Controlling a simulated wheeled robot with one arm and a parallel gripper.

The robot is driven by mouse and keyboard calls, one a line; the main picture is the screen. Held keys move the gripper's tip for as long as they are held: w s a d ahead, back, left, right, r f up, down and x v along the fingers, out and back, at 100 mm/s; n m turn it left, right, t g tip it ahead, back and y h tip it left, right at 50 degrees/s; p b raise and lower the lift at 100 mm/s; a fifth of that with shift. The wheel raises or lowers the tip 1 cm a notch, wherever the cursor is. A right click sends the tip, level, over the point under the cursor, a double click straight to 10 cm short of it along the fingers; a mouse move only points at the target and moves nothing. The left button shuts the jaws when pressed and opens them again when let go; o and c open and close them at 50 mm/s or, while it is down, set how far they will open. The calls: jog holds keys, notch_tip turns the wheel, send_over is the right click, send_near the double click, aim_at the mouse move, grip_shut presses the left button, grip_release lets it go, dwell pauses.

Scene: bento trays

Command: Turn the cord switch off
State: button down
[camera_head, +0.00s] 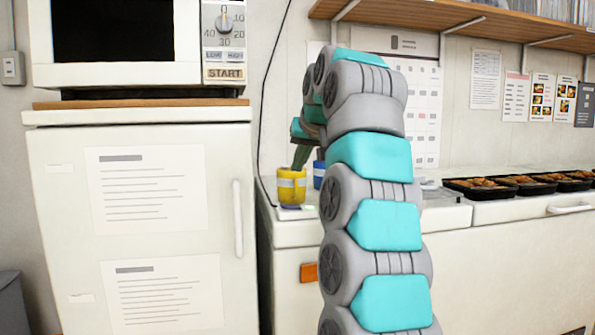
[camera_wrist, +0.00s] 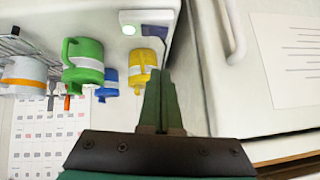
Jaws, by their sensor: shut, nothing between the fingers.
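In the head view my gripper (camera_head: 300,156) hangs over the yellow mug's rim line; contact with the switch cannot be told.
The yellow mug (camera_wrist: 144,62), a blue mug (camera_wrist: 109,78) and a green mug (camera_wrist: 85,60) stand close by. A white fridge (camera_head: 150,250) borders the counter (camera_head: 300,232) on the left. Black bento trays (camera_head: 470,194) line the right.

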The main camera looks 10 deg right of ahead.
jog(key=b, duration=0.1)
send_over(291, 206)
jog(key=s, duration=0.2)
jog(key=f, duration=0.5)
jog(key=shift+w+a+f, duration=0.15)
jog(key=shift+w+f, duration=0.1)
jog(key=shift+f, duration=0.15)
jog(key=shift+s+a+f+b, duration=0.1)
jog(key=shift+f+b, duration=0.25)
jog(key=shift+f, duration=0.25)
jog(key=shift+a+f, duration=0.15)
jog(key=shift+f, duration=0.9)
jog(key=shift+f, duration=0.1)
